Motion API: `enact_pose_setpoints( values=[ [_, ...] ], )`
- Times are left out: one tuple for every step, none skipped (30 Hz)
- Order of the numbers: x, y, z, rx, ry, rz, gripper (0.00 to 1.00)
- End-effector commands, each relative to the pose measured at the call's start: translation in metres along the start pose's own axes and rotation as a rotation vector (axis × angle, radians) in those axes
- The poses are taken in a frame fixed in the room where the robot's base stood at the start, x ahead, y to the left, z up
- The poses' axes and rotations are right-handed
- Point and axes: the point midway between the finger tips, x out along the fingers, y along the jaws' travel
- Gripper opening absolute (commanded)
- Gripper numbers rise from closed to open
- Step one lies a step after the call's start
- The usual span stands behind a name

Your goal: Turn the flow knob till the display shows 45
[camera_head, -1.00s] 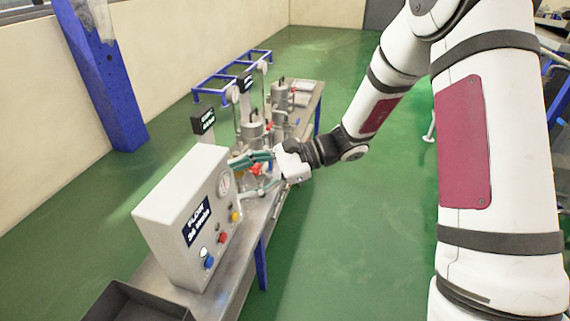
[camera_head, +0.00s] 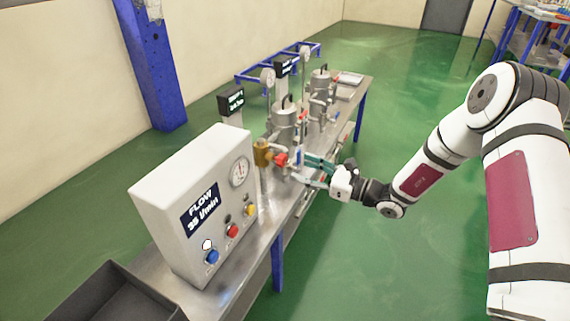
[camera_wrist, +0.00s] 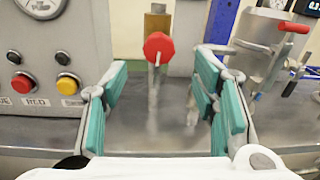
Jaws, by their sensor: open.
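The flow knob is a red faceted knob (camera_head: 281,159) on a brass valve (camera_head: 262,152), just beyond the display box. In the wrist view, the red knob (camera_wrist: 158,47) faces me, with a small pale mark on its lower face. The display (camera_head: 202,208) on the white box (camera_head: 170,195) reads FLOW 35 l/min. My gripper (camera_head: 306,171) is open, with its green-padded fingers pointing toward the knob. In the wrist view, the gripper (camera_wrist: 160,80) has its fingers spread to the left and right of the knob's line; nothing is between the pads. Contact with the knob is not visible.
The box carries a dial gauge (camera_head: 239,171) and yellow (camera_head: 250,209), red (camera_head: 232,230) and blue (camera_head: 212,256) buttons. Metal vessels (camera_head: 284,125) with fittings stand farther along the bench. A dark tray (camera_head: 110,295) is at the near end. Green floor is free to the right.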

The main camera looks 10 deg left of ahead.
Motion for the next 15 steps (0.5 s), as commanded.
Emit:
enact_pose_setpoints(
  values=[
    [0.011,0.001,-0.001,-0.003,-0.001,0.002,0.54],
    [0.017,0.001,-0.001,-0.003,0.000,0.003,0.54],
    [0.025,0.001,-0.001,-0.003,0.000,0.003,0.54],
    [0.030,0.001,-0.001,-0.002,-0.001,0.002,0.54],
    [0.036,0.001,-0.001,-0.002,-0.001,0.003,0.54],
    [0.042,0.001,-0.001,-0.002,-0.001,0.003,0.54],
    [0.047,0.001,-0.001,-0.002,-0.001,0.002,0.54],
    [0.051,0.001,-0.001,-0.002,0.000,0.002,0.54],
    [0.056,0.000,-0.001,-0.003,0.000,0.002,0.54],
    [0.060,0.000,-0.001,-0.003,0.000,0.002,0.54],
    [0.063,0.000,-0.001,-0.003,0.000,0.002,0.54],
    [0.066,0.000,0.000,-0.002,0.000,0.001,0.54],
    [0.068,0.000,0.000,-0.002,0.000,0.001,0.54],
    [0.070,0.000,0.000,-0.002,0.000,0.000,0.54],
    [0.072,0.000,0.000,-0.001,0.000,0.000,0.54]
  ],
)
